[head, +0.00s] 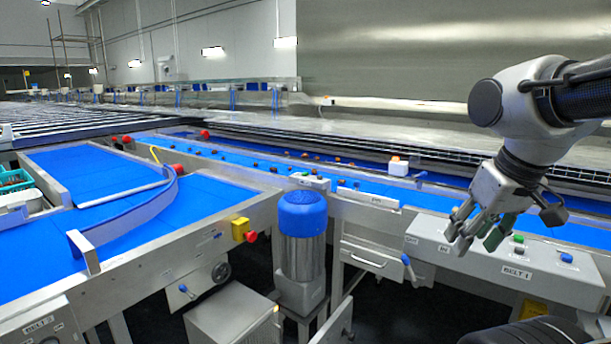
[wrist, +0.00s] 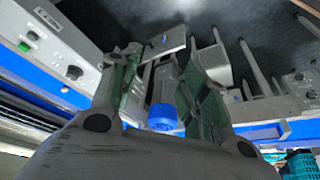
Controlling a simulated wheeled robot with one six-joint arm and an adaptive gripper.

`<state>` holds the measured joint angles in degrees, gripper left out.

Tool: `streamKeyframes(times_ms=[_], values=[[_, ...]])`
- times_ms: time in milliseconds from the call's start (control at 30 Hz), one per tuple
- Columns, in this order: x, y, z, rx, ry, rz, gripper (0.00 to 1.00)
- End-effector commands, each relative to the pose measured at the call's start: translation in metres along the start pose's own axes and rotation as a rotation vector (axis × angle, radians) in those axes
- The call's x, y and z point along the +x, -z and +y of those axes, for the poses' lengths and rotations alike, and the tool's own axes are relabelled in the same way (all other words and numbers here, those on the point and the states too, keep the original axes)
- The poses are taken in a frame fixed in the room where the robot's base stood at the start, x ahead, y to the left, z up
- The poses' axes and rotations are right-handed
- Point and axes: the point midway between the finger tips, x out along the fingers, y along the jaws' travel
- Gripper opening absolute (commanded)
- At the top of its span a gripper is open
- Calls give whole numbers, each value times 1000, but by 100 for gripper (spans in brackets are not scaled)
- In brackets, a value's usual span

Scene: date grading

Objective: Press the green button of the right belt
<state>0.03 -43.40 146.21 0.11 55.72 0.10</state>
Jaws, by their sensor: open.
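The right control box (head: 480,262) carries the label BELT 1 and stands along the front of the right belt (head: 450,200). Its green button (head: 517,251) sits on the top face, left of a blue button (head: 566,258). My gripper (head: 474,238) is open and empty, with its fingers pointing down over the left part of the box, left of the green button. The gap between fingertips and box cannot be told. In the wrist view the green button (wrist: 24,46) shows at upper left, outside the open fingers.
A blue-topped motor (head: 302,215) stands between the belts. A yellow-and-red stop button (head: 243,231) is on the left frame. Another box labelled BELT 2 (head: 40,325) is at the lower left. Small dates lie on the right belt.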

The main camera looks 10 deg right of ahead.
Motion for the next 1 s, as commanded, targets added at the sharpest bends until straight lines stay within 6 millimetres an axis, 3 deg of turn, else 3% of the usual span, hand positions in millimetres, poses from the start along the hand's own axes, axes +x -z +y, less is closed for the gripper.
streamKeyframes(times_ms=[33,200,1000], values=[[0,0,0,0,0,0,30],[0,0,0,0,0,0,0],[0,0,0,0,0,0,0]])
